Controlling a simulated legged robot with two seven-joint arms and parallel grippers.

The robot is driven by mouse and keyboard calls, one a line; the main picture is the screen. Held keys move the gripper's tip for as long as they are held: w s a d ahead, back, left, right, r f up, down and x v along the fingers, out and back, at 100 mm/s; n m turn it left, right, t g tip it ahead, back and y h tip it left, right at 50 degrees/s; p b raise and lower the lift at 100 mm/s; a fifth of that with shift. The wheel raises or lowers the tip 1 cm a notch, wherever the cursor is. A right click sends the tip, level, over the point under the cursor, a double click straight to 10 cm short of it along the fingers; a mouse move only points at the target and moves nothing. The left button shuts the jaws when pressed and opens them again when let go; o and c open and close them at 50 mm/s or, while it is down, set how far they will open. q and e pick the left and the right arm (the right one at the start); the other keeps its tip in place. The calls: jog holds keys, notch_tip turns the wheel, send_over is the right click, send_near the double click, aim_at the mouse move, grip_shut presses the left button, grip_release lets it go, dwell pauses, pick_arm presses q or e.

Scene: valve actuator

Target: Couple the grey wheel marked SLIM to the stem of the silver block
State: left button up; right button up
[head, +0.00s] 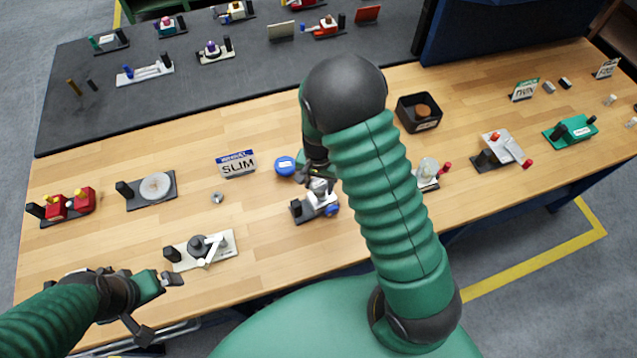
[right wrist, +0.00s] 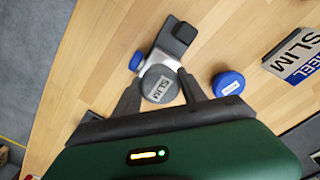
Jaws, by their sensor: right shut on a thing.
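The grey wheel marked SLIM (right wrist: 160,84) is between the fingers of my right gripper (right wrist: 158,90), which is shut on it. The wheel is directly over the silver block (right wrist: 158,57), whose stem is hidden beneath it. I cannot tell whether the wheel is seated on the stem or just above it. In the head view the silver block (head: 318,202) lies below my right gripper (head: 318,180), with a black end and a blue knob. My left gripper (head: 158,306) is open and empty near the table's front left edge.
A blue disc (head: 285,166) lies beside the silver block, and a card reading SLIM (head: 237,164) stands behind it. A white plate with a grey knob and lever (head: 204,248), a small metal nut (head: 217,197) and a black bin (head: 419,111) are nearby.

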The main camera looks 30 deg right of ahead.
aim_at(323, 188)
jog(key=shift+d, duration=0.3)
jog(key=shift+d, duration=0.15)
dwell(0.3)
jog(key=shift+d, duration=0.1)
dwell(0.3)
jog(key=shift+d, duration=0.1)
dwell(0.6)
jog(key=shift+f+b, duration=0.85)
jog(key=shift+f, duration=0.7)
jog(key=o, duration=1.5)
jog(key=shift+r, duration=0.1)
